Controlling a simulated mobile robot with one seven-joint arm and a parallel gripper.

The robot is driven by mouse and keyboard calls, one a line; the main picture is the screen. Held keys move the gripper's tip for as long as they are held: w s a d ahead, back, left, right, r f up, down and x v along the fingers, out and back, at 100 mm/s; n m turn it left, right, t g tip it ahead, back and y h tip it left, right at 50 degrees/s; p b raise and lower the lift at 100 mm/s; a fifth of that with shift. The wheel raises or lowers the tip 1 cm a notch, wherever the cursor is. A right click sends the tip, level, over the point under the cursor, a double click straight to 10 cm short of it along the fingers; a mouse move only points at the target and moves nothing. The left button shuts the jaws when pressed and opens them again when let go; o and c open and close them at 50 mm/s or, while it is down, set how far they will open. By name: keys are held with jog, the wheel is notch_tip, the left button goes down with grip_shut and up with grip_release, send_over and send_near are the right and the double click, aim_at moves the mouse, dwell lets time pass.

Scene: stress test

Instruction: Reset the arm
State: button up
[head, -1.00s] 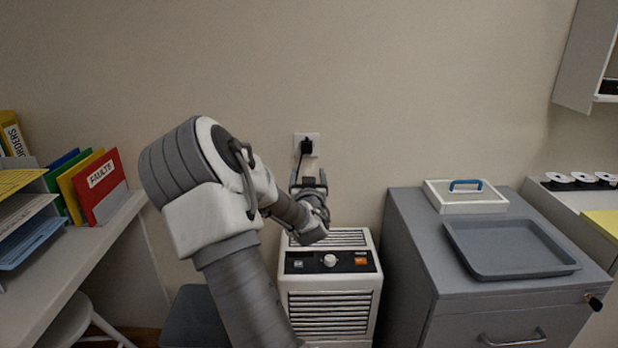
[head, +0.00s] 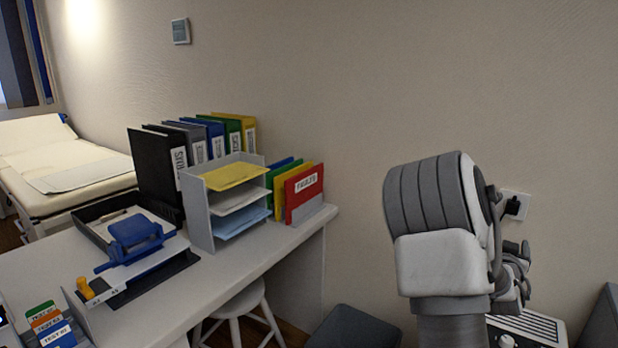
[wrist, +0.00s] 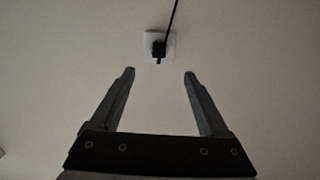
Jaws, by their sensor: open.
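My gripper (wrist: 160,73) is open and empty in the wrist view, its two fingers apart and pointing at the wall. A white wall socket (wrist: 150,38) with a black plug (wrist: 159,48) and cord shows beyond the fingertips, apart from them. In the head view my arm is folded at the right, in front of the wall, and the socket (head: 508,203) shows just behind it. The fingers are hard to make out there.
A desk (head: 225,290) at left holds a paper tray (head: 198,215), several binders (head: 160,165), folders and a blue hole punch (head: 135,235). A white stool (head: 240,305) stands below. A heater-like white unit (head: 535,325) is under my arm. A bed (head: 60,165) is far left.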

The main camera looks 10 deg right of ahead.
jog(key=s+a+r+n+g+y, duration=0.15)
jog(key=s+a+y, duration=0.3)
jog(key=a, duration=0.75)
jog(key=s+a+r+n+g+y, duration=0.15)
jog(key=s+a+y, duration=0.3)
jog(key=a, duration=0.85)
jog(key=s+a+r+n+g+y, duration=0.1)
jog(key=s+a+n+g, duration=0.15)
jog(key=s+a, duration=0.55)
jog(key=s+a+r+n+g+y, duration=0.1)
jog(key=s+a+n+g, duration=0.3)
jog(key=s, duration=0.7)
notch_tip(320, 180, up, 20)
jog(key=a+t+p, duration=0.1)
jog(key=t+p, duration=0.1)
jog(key=p, duration=1.8)
jog(key=shift+s+m+p, duration=0.2)
jog(key=shift+m+p, duration=0.1)
jog(key=shift+m, duration=0.15)
